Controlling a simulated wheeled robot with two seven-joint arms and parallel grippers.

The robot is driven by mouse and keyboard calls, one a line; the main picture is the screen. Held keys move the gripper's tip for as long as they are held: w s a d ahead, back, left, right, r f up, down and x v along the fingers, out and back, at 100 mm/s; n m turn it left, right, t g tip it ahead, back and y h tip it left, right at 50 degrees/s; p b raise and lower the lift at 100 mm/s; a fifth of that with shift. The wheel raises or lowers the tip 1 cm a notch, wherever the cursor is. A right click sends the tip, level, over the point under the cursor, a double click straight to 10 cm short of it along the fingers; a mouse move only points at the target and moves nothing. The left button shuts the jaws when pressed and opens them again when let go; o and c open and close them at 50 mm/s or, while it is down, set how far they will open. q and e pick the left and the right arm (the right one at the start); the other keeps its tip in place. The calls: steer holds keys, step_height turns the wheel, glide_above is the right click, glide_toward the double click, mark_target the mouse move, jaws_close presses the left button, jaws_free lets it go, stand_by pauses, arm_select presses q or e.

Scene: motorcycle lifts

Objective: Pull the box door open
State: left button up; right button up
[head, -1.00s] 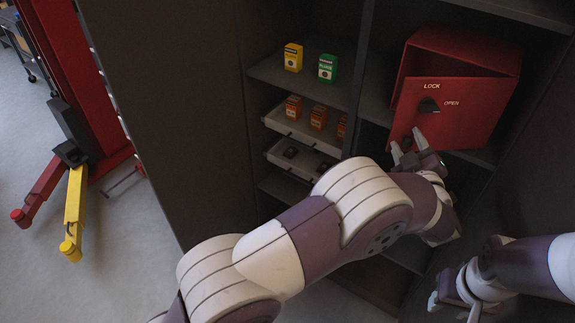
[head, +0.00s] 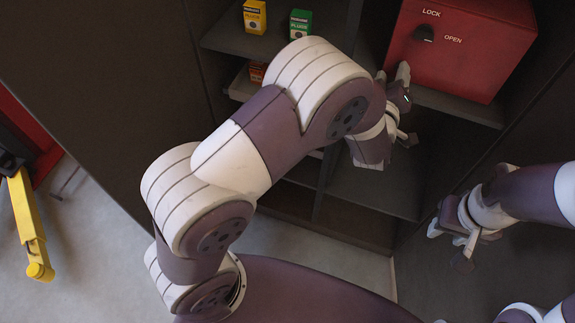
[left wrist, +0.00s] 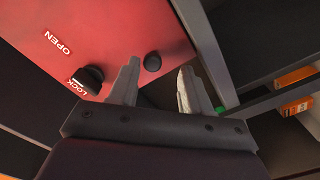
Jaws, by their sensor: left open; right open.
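The red box (head: 478,62) stands on a shelf at the upper right of the head view, its top cut off. Its door (left wrist: 110,32), lettered LOCK and OPEN, carries a black turning knob (head: 424,34), which also shows in the left wrist view (left wrist: 88,79). A small round black knob (left wrist: 152,62) sits near the door's edge. My left gripper (head: 392,76) is open at the box's lower left corner; in the left wrist view its fingers (left wrist: 155,88) point toward the small knob, contact unclear. How far the door stands ajar is unclear. My right gripper (head: 450,244) is open, empty, low at right.
A yellow carton (head: 255,17) and a green carton (head: 300,22) stand on the shelf left of the box. An orange carton (head: 257,72) is lower. Cabinet walls rise on both sides. A yellow lift arm (head: 30,225) is at far left.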

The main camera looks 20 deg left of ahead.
arm_select(q)
steer(key=s+d+b, duration=0.1)
steer(key=s, duration=1.1)
steer(key=s+d+f+m+g+h, duration=0.3)
steer(key=s+f+m+g, duration=0.3)
steer(key=f+m+g, duration=0.3)
steer(key=s+a+r+m+g+y+p, duration=0.1)
steer(key=s+a+g, duration=0.3)
steer(key=a, duration=0.4)
steer(key=s+a+r+m+g+y+p, duration=0.1)
steer(key=s+a+g+p, duration=0.2)
steer(key=s+a, duration=0.3)
steer(key=shift+s+a+g+y, duration=0.3)
steer(key=shift+a+g, duration=0.2)
steer(key=shift+a, duration=0.6)
arm_select(e)
steer(key=r, duration=0.1)
steer(key=d+r, duration=0.1)
steer(key=shift+s+r, duration=0.15)
steer(key=shift+r, duration=0.2)
